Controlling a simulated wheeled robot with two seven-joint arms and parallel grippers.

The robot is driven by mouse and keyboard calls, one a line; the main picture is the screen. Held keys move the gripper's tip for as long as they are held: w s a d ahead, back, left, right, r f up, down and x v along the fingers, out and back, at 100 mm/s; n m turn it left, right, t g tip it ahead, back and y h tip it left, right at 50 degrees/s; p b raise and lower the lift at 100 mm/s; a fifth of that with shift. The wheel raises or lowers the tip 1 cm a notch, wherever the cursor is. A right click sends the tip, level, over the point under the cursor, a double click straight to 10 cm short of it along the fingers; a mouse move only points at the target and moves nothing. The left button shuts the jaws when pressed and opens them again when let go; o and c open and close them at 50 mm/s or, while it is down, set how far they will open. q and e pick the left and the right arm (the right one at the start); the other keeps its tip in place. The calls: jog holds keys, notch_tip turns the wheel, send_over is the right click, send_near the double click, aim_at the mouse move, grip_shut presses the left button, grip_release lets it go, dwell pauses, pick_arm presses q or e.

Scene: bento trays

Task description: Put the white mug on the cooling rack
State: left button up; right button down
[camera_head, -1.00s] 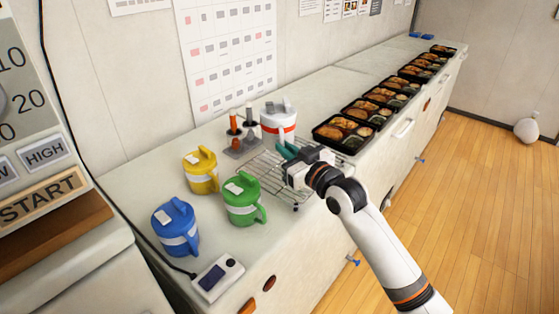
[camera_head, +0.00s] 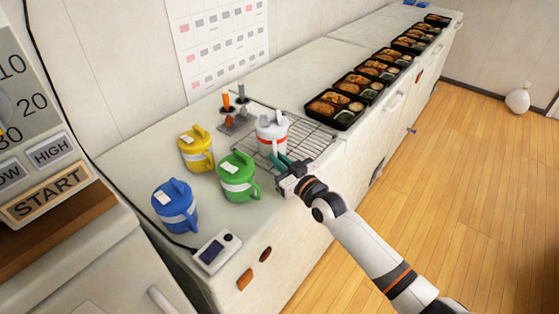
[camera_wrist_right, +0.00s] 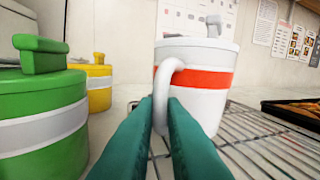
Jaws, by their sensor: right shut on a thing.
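The white mug (camera_head: 272,145) has a red band and a grey lid, and it is upright. It also shows in the right wrist view (camera_wrist_right: 203,102). My right gripper (camera_head: 284,162) is shut on its handle, with the green fingers (camera_wrist_right: 160,125) on either side of the handle's lower part. The cooling rack (camera_head: 312,137), a wire grid, lies on the counter. The mug is over the rack's left part in the head view. I cannot tell if its base touches the wires. My left gripper is out of view.
A green mug (camera_head: 238,172) stands close left of my right gripper. A yellow mug (camera_head: 196,152) and a blue mug (camera_head: 174,210) stand farther left. A grey device (camera_head: 217,251) lies at the front. Black bento trays (camera_head: 322,121) line the counter beyond the rack.

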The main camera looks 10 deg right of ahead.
dwell(0.3)
jog(key=shift+f, duration=0.2)
jog(key=c, duration=1.5)
grip_release()
jog(key=shift+r, duration=0.15)
jog(key=b+v, duration=0.1)
jog(key=v, duration=1.1)
